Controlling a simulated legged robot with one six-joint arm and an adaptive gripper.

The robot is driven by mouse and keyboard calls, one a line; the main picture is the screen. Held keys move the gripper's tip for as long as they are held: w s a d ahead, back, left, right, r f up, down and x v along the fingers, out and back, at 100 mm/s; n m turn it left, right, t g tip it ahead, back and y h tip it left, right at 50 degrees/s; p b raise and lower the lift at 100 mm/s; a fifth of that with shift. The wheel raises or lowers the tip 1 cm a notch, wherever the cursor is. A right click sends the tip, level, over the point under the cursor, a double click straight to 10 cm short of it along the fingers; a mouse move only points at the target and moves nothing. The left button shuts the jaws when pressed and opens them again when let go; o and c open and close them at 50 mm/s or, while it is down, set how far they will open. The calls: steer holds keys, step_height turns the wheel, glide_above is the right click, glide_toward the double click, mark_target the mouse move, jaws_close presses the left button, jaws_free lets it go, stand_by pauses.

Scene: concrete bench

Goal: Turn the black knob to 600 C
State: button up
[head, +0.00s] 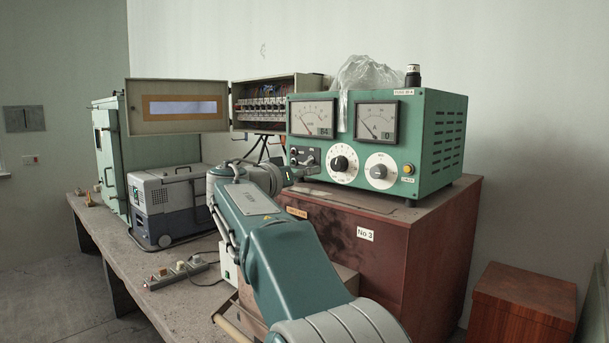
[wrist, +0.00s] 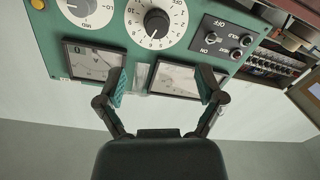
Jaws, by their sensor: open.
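The black knob (head: 340,163) sits on a white round dial on the front of the green control box (head: 437,140). In the head view my wrist is left of the dial and the fingers are hard to make out.
Two meters are above. An open fuse box (head: 270,106) stands behind.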

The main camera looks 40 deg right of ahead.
mark_target(335, 165)
steer(key=w+d+m, duration=0.1)
steer(key=d, duration=0.3)
steer(key=w+d+m+g, duration=0.1)
steer(key=d, duration=0.3)
steer(key=d+m, duration=0.2)
steer(key=d, duration=0.1)
steer(key=shift+w+d+r+h, duration=0.15)
steer(key=shift+w+d+h, duration=0.15)
steer(key=shift+w+d, duration=0.1)
steer(key=shift+a, duration=0.1)
steer(key=c, duration=1.1)
